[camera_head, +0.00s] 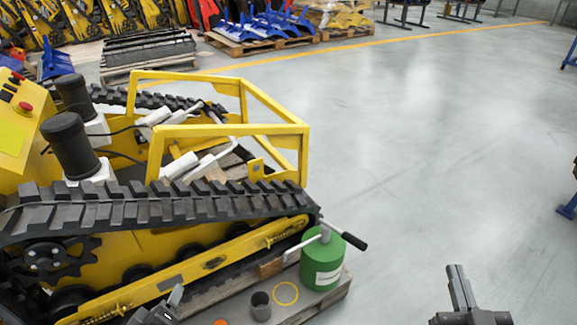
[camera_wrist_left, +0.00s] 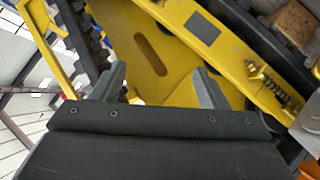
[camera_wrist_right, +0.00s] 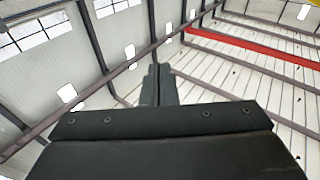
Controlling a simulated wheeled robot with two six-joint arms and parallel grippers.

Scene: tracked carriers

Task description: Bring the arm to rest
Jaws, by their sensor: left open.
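My left gripper (camera_head: 172,300) is low at the bottom edge of the head view, in front of the yellow tracked carrier (camera_head: 170,245). In the left wrist view its fingers (camera_wrist_left: 160,78) are spread apart with nothing between them, and the carrier's yellow side lies beyond them. I cannot tell how far the fingers are from it. My right gripper (camera_head: 458,285) is at the bottom right of the head view, over the bare floor. In the right wrist view its fingers (camera_wrist_right: 157,75) are together, pointing towards the roof, with nothing seen between them.
The carrier stands on a wooden pallet (camera_head: 335,294). The grey floor (camera_head: 430,150) to the right is clear.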

